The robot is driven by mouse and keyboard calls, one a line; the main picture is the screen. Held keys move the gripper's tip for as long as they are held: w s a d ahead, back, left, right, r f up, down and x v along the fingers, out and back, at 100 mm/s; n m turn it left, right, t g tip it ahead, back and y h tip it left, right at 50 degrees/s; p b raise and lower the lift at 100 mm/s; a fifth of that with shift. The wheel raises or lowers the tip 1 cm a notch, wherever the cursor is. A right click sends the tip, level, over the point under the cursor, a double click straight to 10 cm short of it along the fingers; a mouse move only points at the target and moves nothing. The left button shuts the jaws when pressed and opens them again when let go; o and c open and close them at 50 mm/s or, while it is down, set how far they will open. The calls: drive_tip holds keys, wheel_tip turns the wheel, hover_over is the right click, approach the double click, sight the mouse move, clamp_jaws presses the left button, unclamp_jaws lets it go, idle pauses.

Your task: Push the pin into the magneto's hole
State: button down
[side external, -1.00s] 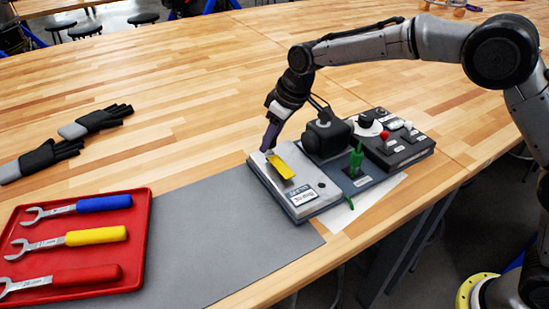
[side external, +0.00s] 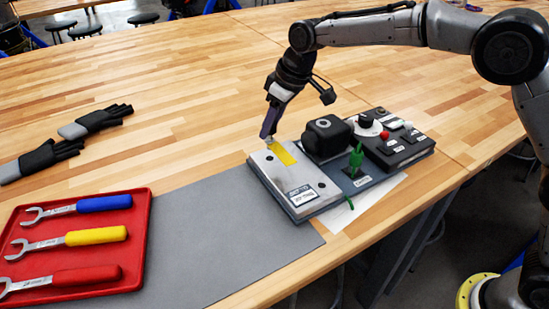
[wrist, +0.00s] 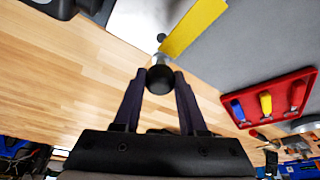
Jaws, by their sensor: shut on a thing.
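My gripper (side external: 268,140) is shut on the black round head of the pin (wrist: 160,78). The pin's short metal shaft (wrist: 159,58) shows beyond the head in the wrist view. A yellow strip (wrist: 193,27) runs from the pin; it also shows in the side view (side external: 284,153). The pin is above the light grey plate-topped block (side external: 296,182), near a dark hole (side external: 270,158) in its top. That hole shows in the wrist view (wrist: 162,37), just beyond the shaft. I cannot tell which part is the magneto.
A black box (side external: 326,137), a green lever (side external: 356,158) and a control panel (side external: 398,142) stand right of the block. A red tray (side external: 140,240) of wrenches lies at left on a grey mat (side external: 215,235). Gloves (side external: 45,156) lie behind it.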

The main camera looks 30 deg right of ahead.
drive_tip(key=shift+s+d+r, duration=0.1)
drive_tip(key=shift+s+d, duration=0.1)
drive_tip(key=shift+s, duration=0.05)
drive_tip(key=d+r+m+h, duration=0.1)
drive_tip(key=d+r+m, duration=0.1)
drive_tip(key=d+r, duration=0.35)
drive_tip(key=d+r+m, duration=0.2)
drive_tip(key=d+r, duration=0.1)
drive_tip(key=d, duration=0.5)
hover_over(320, 121)
drive_tip(key=s, duration=0.2)
drive_tip(key=shift+m+t, duration=0.3)
drive_tip(key=shift+w+d+f, duration=0.1)
drive_tip(key=shift+f, duration=1.1)
drive_tip(key=shift+w+d+f, duration=0.1)
drive_tip(key=shift+f, duration=1.05)
drive_tip(key=shift+f, duration=0.8)
drive_tip(key=shift+f, duration=0.2)
drive_tip(key=shift+f, duration=0.5)
drive_tip(key=shift+f, duration=0.4)
